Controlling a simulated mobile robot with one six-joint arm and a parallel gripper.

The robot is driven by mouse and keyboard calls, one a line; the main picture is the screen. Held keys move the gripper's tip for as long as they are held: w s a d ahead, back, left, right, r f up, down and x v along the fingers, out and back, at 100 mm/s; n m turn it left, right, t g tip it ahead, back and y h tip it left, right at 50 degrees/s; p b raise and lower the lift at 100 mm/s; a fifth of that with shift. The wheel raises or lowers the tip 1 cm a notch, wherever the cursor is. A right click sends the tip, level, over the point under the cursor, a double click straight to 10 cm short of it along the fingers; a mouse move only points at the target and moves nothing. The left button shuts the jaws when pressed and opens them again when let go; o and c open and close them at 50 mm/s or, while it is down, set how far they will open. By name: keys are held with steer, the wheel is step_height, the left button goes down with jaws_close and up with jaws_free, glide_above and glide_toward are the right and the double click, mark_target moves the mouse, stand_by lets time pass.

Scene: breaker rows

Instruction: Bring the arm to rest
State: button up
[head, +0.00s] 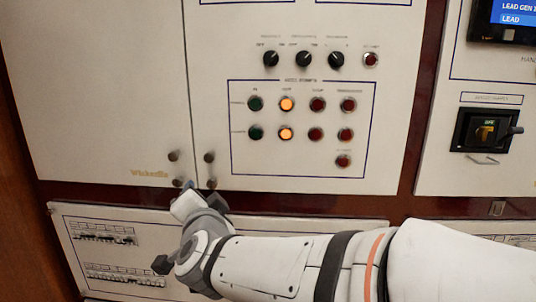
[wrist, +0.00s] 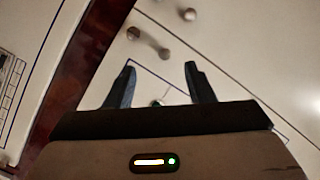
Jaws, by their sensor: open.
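My gripper (head: 201,198) is in front of the lower edge of the upper white panel in the head view, close to several small dark knobs (head: 209,157). My arm reaches in from the lower right. In the wrist view my gripper (wrist: 160,68) has its two dark fingers spread apart with nothing between them. The knobs (wrist: 165,53) lie beyond the fingertips there. Whether the fingers touch the panel I cannot tell. An upper breaker row (head: 103,232) and a lower breaker row (head: 125,274) show on the lower panel, left of my gripper.
Button panel (head: 258,168) with two lit orange buttons (head: 286,104) and rotary switches (head: 303,59) is above my arm. A black switch with a handle (head: 486,130) and a screen (head: 510,14) are at right. A dark red frame strip (head: 400,207) separates the panels.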

steer(key=s+d+n+g+h+p, duration=0.2)
steer(key=s+d+g+p, duration=0.4)
steer(key=d, duration=0.8)
steer(key=s+d+n+g+h+p, duration=0.3)
steer(key=s+d+n+g+p, duration=0.2)
steer(key=s+d+p, duration=0.5)
steer(key=d+g+p, duration=0.1)
steer(key=d+g, duration=0.1)
steer(key=d, duration=0.2)
steer(key=shift+s+d, duration=0.15)
steer(key=shift+s, duration=0.15)
steer(key=shift+r, duration=0.1)
